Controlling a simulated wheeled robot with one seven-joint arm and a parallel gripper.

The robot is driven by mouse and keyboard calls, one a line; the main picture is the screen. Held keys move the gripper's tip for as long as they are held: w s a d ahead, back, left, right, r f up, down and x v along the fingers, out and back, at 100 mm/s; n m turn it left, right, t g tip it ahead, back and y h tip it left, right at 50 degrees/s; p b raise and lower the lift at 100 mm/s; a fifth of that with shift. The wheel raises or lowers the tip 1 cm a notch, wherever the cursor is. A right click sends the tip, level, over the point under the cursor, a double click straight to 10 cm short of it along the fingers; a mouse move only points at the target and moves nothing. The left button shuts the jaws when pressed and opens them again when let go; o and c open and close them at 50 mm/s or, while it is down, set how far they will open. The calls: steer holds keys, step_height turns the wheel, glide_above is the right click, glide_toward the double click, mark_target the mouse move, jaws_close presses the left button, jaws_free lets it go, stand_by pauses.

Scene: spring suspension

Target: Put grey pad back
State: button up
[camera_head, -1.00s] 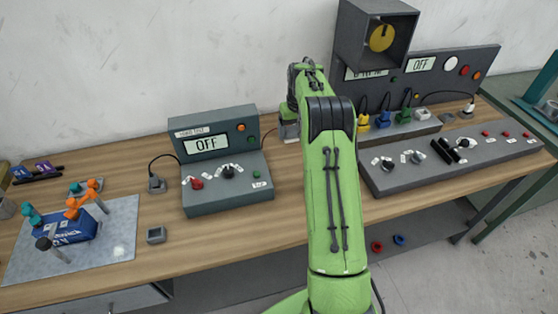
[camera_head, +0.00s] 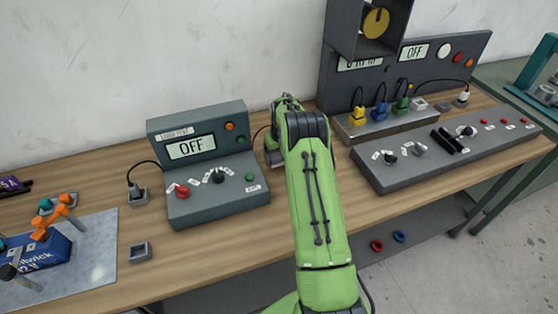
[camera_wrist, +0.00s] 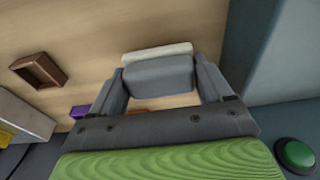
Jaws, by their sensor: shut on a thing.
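In the wrist view a grey pad (camera_wrist: 158,76) with a paler layer along its far edge sits between the two fingers of my gripper (camera_wrist: 163,82). The fingers are shut on its sides. Wood tabletop shows around it; the height of the pad above the table is hard to judge. In the head view my gripper (camera_head: 272,152) is mostly hidden behind my green arm, between the OFF console and the row of coloured plugs. The pad cannot be made out there.
The OFF console (camera_head: 206,170) stands left of my gripper; its green button (camera_wrist: 297,155) shows in the wrist view. The plug strip (camera_head: 385,124) and long control panel (camera_head: 430,160) are at right. An empty square holder (camera_head: 140,251) lies in front-left. A brown-looking square holder (camera_wrist: 38,70) lies on the wood.

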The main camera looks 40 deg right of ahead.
step_height(320, 180, down, 2)
steer(key=shift+f, duration=0.2)
steer(key=o, duration=0.8)
steer(key=shift+o, duration=0.2)
steer(key=r, duration=0.4)
steer(key=s+r, duration=0.1)
steer(key=r, duration=0.3)
steer(key=s+r, duration=0.1)
steer(key=r, duration=0.3)
steer(key=shift+a, duration=0.2)
steer(key=s+a+r+n+t, duration=0.1)
steer(key=s+a+r, duration=0.5)
steer(key=a+r, duration=0.25)
steer(key=s+a+r+n+t, duration=0.1)
steer(key=s+a+r, duration=0.65)
steer(key=r, duration=0.25)
steer(key=s+a+t, duration=0.1)
steer(key=s+a, duration=0.3)
steer(key=s, duration=0.5)
steer(key=s+a+f+n, duration=0.1)
steer(key=s+a, duration=0.3)
steer(key=s, duration=0.5)
steer(key=shift+s+a+f+t, duration=0.15)
steer(key=shift+s+a+t, duration=0.15)
steer(key=shift+a+t, duration=0.1)
